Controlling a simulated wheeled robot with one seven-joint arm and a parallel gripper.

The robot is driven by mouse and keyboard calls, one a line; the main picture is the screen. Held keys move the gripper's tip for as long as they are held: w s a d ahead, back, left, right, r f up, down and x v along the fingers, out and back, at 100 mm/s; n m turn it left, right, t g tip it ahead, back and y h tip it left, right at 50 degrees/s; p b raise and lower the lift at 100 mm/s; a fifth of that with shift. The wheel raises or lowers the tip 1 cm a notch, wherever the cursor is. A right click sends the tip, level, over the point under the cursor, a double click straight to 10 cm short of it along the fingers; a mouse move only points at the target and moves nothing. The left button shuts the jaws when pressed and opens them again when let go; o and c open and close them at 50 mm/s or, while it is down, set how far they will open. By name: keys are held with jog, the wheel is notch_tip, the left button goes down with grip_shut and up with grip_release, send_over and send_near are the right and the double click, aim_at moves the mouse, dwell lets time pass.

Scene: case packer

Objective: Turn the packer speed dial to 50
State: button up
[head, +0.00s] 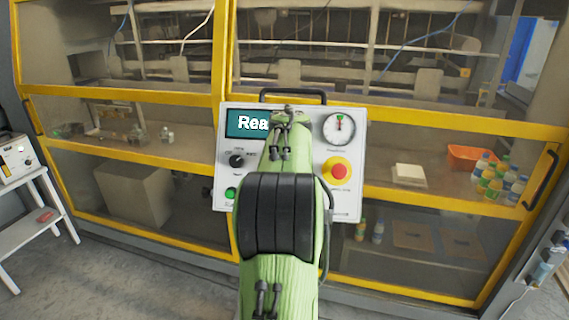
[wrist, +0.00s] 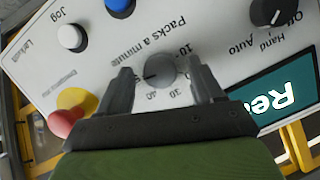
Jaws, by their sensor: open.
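The speed dial (wrist: 161,71) is a round grey knob on the white control panel, labelled "Packs a minute". Some scale numbers show around it, among them 30 and 40; others are hidden. A dark pointer mark seems to lie on its left side in the wrist view, but I cannot read the setting surely. My gripper (wrist: 160,66) is open, with one finger on each side of the dial; I cannot tell if either touches it. In the head view my green arm covers the dial, in front of the control panel (head: 358,187).
The panel also bears a red stop button on yellow (head: 339,171), a round gauge (head: 339,129), a Hand/Auto selector (head: 237,161), a green button (head: 231,193) and a display (head: 240,124). In the wrist view a blue button (wrist: 120,4) and white Jog button (wrist: 72,37) are near.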

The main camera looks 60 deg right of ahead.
jog(key=v, duration=1.5)
jog(key=shift+a+r+p, duration=0.25)
jog(key=shift+a+p, duration=0.05)
jog(key=shift+p, duration=0.05)
